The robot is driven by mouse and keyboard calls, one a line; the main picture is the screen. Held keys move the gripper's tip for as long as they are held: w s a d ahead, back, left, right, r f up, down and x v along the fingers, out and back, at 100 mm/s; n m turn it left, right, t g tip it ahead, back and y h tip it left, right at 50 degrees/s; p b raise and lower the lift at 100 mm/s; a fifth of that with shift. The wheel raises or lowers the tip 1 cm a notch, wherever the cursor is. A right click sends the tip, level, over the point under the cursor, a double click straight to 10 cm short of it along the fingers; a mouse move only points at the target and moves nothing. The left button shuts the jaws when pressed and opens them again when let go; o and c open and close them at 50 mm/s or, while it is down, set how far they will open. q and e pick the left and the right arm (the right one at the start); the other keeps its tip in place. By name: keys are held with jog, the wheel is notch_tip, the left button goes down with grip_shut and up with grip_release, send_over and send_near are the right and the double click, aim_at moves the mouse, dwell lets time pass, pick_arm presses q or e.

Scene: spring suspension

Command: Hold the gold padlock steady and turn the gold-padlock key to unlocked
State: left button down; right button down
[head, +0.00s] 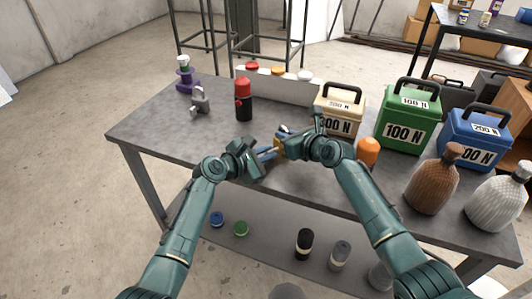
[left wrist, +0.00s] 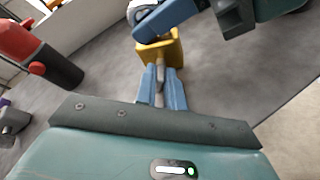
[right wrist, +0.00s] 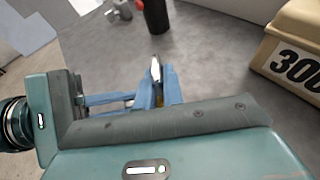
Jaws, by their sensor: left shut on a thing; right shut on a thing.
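The gold padlock (head: 278,148) is held above the front of the grey table between my two grippers. Its gold body (left wrist: 172,52) shows in the left wrist view, with a silver shackle (right wrist: 155,68) in the right wrist view. My right gripper (head: 284,143) is shut on the padlock body. My left gripper (head: 267,153) is shut on a thin grey piece, apparently the key (left wrist: 160,88), which points at the padlock's face. The fingers hide most of the key, so its turn angle cannot be told.
The 300 N box (head: 340,107), green 100 N box (head: 405,120) and an orange-capped item (head: 368,150) are at the right. The table middle is clear.

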pick_arm(q)
jog(key=c, duration=1.5)
grip_release()
jog(key=v, duration=1.2)
jog(key=shift+s, duration=0.1)
jog(key=shift+c, duration=0.2)
